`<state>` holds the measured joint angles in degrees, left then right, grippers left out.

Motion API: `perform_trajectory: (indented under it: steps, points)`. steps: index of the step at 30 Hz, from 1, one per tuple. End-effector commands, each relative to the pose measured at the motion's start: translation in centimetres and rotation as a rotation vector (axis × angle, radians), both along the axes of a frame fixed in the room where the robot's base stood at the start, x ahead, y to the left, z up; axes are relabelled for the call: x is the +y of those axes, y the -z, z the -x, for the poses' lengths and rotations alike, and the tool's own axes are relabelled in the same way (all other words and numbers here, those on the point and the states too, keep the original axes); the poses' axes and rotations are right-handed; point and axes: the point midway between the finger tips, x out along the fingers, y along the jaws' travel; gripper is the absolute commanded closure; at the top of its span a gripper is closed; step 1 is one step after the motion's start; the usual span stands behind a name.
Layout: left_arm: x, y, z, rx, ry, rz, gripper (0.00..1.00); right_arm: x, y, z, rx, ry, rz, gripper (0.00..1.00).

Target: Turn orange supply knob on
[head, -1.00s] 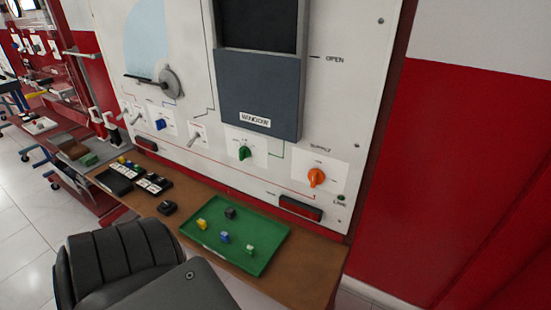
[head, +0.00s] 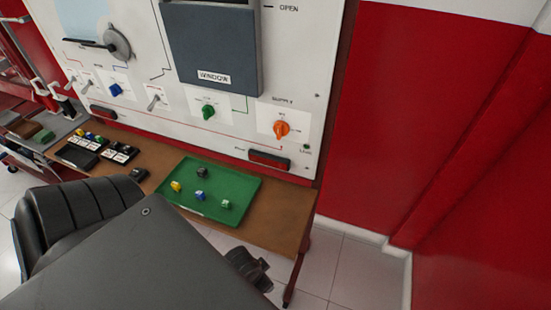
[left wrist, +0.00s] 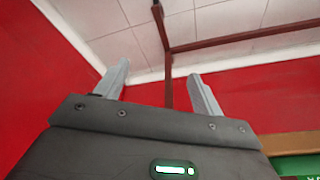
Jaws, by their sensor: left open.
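The orange supply knob (head: 281,129) sits on a white plate at the lower right of the panel, under the word SUPPLY. A small dark green lamp (head: 306,147) marked LIVE is to its right and below. My left gripper (left wrist: 158,85) is open with nothing between its fingers in the left wrist view; floor, red wall and a dark red frame show beyond it. The knob is not in that view. In the head view my left arm comes up from the bottom, and its fingers are not clearly seen there. My right gripper is not in view.
A green tray (head: 238,212) with several small coloured blocks lies on the brown bench (head: 287,213) below the panel. A green knob (head: 208,111) and toggle switches are left of the supply knob. Red wall and open floor are at the right.

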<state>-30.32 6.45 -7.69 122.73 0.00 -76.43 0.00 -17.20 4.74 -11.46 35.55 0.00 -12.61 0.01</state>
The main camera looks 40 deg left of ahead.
Motion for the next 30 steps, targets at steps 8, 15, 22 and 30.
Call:
perform_trajectory:
  steps: [8,15,22,30]
  points:
    - [1.5,-9.1,-0.6,-0.105,0.036,-0.034,0.32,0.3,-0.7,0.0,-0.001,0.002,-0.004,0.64]
    - [6.9,-13.4,-7.1,-0.433,0.272,-0.252,0.32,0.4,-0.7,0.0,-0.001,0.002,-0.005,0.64]
    - [12.1,-19.8,-12.3,-0.753,0.55,-0.583,0.32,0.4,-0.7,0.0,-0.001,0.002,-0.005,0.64]
    - [15.8,-28.4,-14.5,-1.059,0.865,-1.051,0.32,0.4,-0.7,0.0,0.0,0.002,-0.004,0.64]
